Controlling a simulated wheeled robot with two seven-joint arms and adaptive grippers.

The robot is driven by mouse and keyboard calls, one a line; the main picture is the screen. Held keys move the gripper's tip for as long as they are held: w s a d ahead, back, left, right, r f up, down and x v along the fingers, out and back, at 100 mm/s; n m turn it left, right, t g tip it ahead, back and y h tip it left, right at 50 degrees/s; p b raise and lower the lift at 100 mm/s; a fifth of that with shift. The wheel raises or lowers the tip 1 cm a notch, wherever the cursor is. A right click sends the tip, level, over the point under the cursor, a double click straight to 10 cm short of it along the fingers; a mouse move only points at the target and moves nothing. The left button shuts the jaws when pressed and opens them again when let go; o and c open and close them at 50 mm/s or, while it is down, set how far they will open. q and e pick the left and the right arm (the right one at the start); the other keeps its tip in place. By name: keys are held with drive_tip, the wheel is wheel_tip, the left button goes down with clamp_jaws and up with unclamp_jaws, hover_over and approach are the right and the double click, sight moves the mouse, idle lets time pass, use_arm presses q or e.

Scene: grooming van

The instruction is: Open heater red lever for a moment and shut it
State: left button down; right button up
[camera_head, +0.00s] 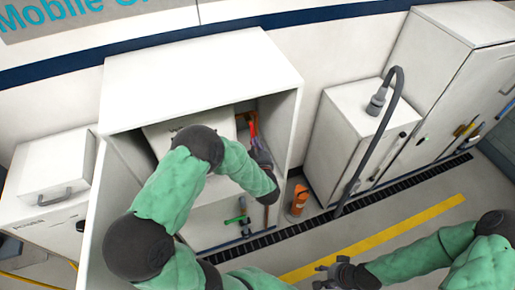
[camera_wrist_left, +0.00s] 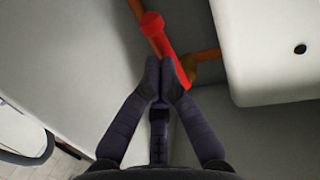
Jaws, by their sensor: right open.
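The red lever (camera_wrist_left: 163,38) sits on an orange pipe (camera_wrist_left: 204,55) inside the white cabinet, in the left wrist view. In the head view the lever (camera_head: 252,126) is a small red patch inside the open cabinet (camera_head: 200,75). My left gripper (camera_wrist_left: 160,68) has its fingertips together at the lever. The lever passes beyond the tips and its lower end shows beside the right-hand finger. I cannot tell whether they touch. In the head view my left arm hides much of the cabinet's inside. My right gripper (camera_head: 336,272) is open and empty above the floor, away from the cabinet.
A white box inside the cabinet shows at right in the left wrist view (camera_wrist_left: 275,45). A green handle (camera_head: 237,219) is low on the cabinet. An orange cylinder (camera_head: 299,199) stands on the floor beside it. A grey hose (camera_head: 375,150) hangs before another white cabinet (camera_head: 345,120).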

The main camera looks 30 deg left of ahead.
drive_tip(key=shift+f, duration=0.1)
idle(0.3)
use_arm(q)
drive_tip(key=w+a+b, duration=0.1)
drive_tip(key=b, duration=0.2)
drive_tip(key=shift+f+t+y+b, duration=0.3)
drive_tip(key=shift+t+y, duration=0.1)
use_arm(e)
wheel_tip(320, 180, down, 3)
drive_tip(key=shift+s+d+f, duration=0.15)
drive_tip(key=shift+f, duration=0.05)
